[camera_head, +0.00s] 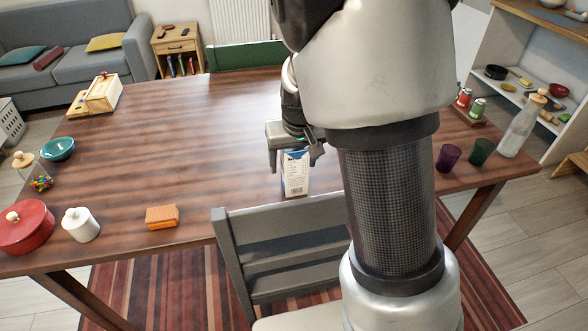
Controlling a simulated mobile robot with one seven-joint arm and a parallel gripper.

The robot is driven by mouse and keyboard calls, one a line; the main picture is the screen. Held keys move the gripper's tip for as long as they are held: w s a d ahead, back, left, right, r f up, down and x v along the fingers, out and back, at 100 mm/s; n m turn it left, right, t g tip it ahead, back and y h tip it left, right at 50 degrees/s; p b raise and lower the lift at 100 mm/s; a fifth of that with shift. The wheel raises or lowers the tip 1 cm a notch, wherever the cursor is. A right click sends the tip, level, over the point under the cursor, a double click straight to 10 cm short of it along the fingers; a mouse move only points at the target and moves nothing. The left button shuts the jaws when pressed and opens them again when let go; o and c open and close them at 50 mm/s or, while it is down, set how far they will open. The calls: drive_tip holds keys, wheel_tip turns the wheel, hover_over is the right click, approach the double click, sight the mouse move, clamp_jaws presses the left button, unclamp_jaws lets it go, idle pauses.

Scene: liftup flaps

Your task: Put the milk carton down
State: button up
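The milk carton (295,177), white and blue with a barcode on its lower side, stands upright near the front edge of the brown wooden table (200,130). Its base appears to be on the tabletop. My gripper (294,158) points down over the carton's top, with one finger on its left and one on its right. The fingers look spread, with a small gap at the carton's left side. The carton's top is partly hidden by my gripper.
A grey chair (280,240) stands at the table's front edge, close to the carton. An orange sponge-like block (162,217), white jar (80,225) and red pot (25,228) are left. Cups (448,157) and a bottle (519,127) stand right. The table's middle is clear.

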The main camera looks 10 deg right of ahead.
sight(297, 150)
drive_tip(key=c, duration=1.7)
wheel_tip(297, 150, up, 11)
drive_tip(key=p, duration=0.4)
drive_tip(key=shift+c, duration=0.2)
wheel_tip(297, 150, up, 7)
drive_tip(key=p, duration=0.5)
drive_tip(key=s+f+b, duration=0.1)
drive_tip(key=f, duration=0.2)
drive_tip(key=s+f+b, duration=0.1)
drive_tip(key=f+b, duration=0.1)
drive_tip(key=f, duration=0.1)
drive_tip(key=s+f+b, duration=0.1)
drive_tip(key=f+b, duration=0.1)
drive_tip(key=f, duration=0.1)
drive_tip(key=shift+s+f, duration=0.1)
drive_tip(key=shift+s, duration=0.2)
drive_tip(key=shift+r+p, duration=0.95)
drive_tip(key=shift+p, duration=0.3)
drive_tip(key=p+v, duration=0.8)
drive_tip(key=p, duration=0.9)
drive_tip(key=shift+r, duration=0.4)
drive_tip(key=shift+w+f, duration=0.1)
drive_tip(key=shift+w, duration=0.05)
